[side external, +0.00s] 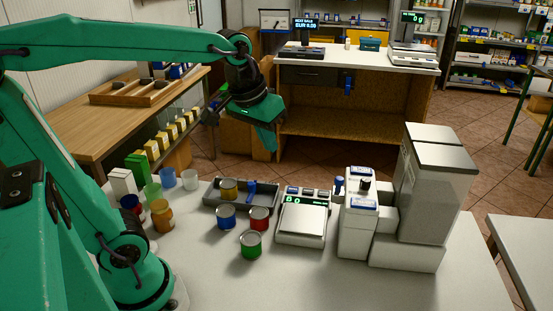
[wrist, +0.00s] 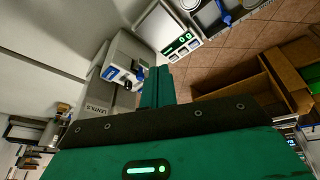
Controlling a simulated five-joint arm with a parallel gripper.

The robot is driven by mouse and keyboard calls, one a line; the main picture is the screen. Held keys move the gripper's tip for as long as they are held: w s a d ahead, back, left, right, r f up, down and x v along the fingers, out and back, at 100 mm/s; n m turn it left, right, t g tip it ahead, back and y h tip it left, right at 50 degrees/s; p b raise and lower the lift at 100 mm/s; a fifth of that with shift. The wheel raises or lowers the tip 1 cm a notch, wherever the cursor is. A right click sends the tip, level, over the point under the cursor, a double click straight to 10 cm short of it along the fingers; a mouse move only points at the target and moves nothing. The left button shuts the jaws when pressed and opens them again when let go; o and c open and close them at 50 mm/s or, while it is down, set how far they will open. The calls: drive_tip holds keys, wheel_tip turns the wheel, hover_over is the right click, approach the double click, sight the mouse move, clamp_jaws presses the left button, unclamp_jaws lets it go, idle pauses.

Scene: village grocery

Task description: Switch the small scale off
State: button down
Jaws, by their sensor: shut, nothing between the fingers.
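The small scale (side external: 303,222) stands on the white table, with a light square pan. Its display (side external: 291,199) is lit and shows green digits. Small blue-and-white keys (side external: 308,191) sit along its far edge. In the wrist view the scale (wrist: 160,27) is at the top, its lit display and a row of keys facing my gripper. My gripper (side external: 268,143) is shut and empty, raised in the air beyond and above the scale, not touching it. Its closed fingers (wrist: 158,84) point toward the scale and the dispenser in the wrist view.
A dispenser with a black knob (side external: 365,186) and tall hoppers (side external: 432,185) stands close right of the scale. A grey tray (side external: 213,197) with a blue-handled item lies left. Several coloured jars (side external: 251,243) stand nearby. Another scale (side external: 413,55) is on the far counter.

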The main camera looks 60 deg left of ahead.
drive_tip(key=w+a+f+n+g, duration=0.2)
drive_tip(key=w+n, duration=0.1)
drive_tip(key=w, duration=0.9)
drive_tip(key=n+g, duration=0.2)
drive_tip(key=n, duration=0.1)
hover_over(323, 193)
wheel_tip(323, 193, down, 9)
drive_tip(key=shift+w, duration=0.1)
wheel_tip(323, 193, down, 14)
drive_tip(key=shift+r, duration=0.1)
idle(0.5)
